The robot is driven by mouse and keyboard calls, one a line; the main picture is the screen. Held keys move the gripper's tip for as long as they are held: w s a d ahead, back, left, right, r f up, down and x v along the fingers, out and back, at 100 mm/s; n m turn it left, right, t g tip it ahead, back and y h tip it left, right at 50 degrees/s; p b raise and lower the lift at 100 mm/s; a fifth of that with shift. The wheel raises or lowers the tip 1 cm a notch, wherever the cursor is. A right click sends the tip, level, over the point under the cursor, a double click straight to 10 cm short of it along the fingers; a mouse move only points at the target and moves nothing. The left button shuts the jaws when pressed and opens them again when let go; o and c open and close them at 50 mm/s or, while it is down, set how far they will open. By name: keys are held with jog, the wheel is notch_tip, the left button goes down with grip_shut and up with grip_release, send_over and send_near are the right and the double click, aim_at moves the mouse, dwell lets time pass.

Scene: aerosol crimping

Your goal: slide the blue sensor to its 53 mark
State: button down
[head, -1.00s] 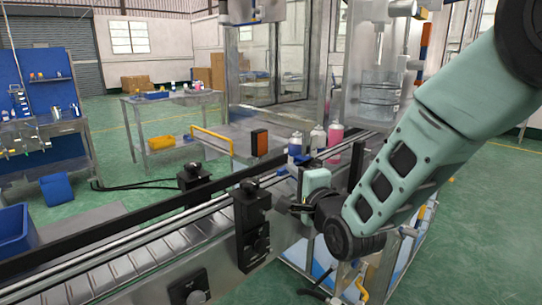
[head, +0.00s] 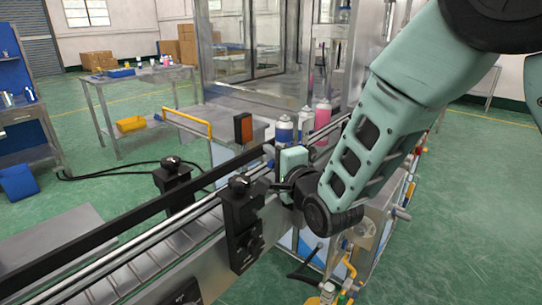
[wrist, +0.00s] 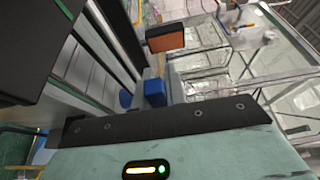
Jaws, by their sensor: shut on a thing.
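The blue sensor (wrist: 155,92) shows in the wrist view as a small blue block just beyond the dark front edge of my gripper. A second blue piece shows left of it. In the head view a bit of blue (head: 268,151) shows at the rail beside my gripper (head: 277,166). My gripper is shut on the blue sensor at the conveyor's near side rail. Its fingers are mostly hidden by its own mint body. The scale and its 53 mark cannot be read in either view.
The conveyor (head: 150,258) runs from lower left to the machine frame. Black brackets (head: 241,222) stand along its rails. Blue and white cans (head: 284,131) and a pink one (head: 322,116) stand beyond my gripper. An orange-faced box (head: 243,128) stands on the far side.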

notch_tip(320, 180, up, 3)
jog(key=shift+r, duration=0.1)
dwell(0.3)
jog(key=c, duration=1.7)
grip_release()
jog(key=b+v, duration=1.5)
jog(key=v, duration=0.2)
jog(key=shift+s+d, duration=0.15)
